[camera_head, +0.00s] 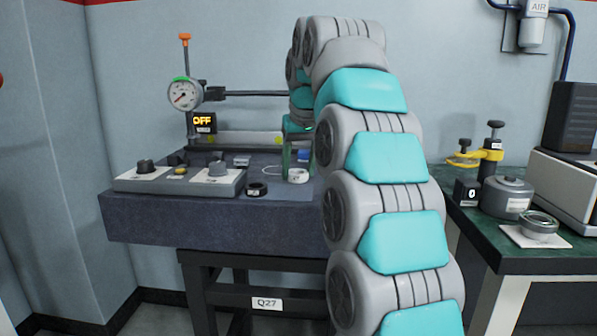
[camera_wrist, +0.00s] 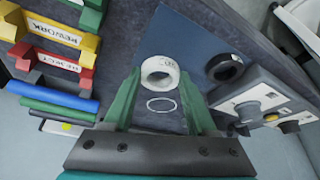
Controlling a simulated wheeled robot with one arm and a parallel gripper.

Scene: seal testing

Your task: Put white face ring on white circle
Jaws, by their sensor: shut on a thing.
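The white circle (camera_wrist: 161,105) is a thin outline on the table, nearer the palm than the ring in the wrist view. It shows left of the ring in the head view (camera_head: 272,170).
A black ring (camera_wrist: 236,66) lies right of the white ring in the wrist view. A grey fixture panel (camera_head: 215,180) with knobs stands at the table's left. Yellow (camera_wrist: 48,33) and red (camera_wrist: 48,60) labelled racks stand on the left in the wrist view. A dial gauge stand (camera_head: 185,95) rises behind.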

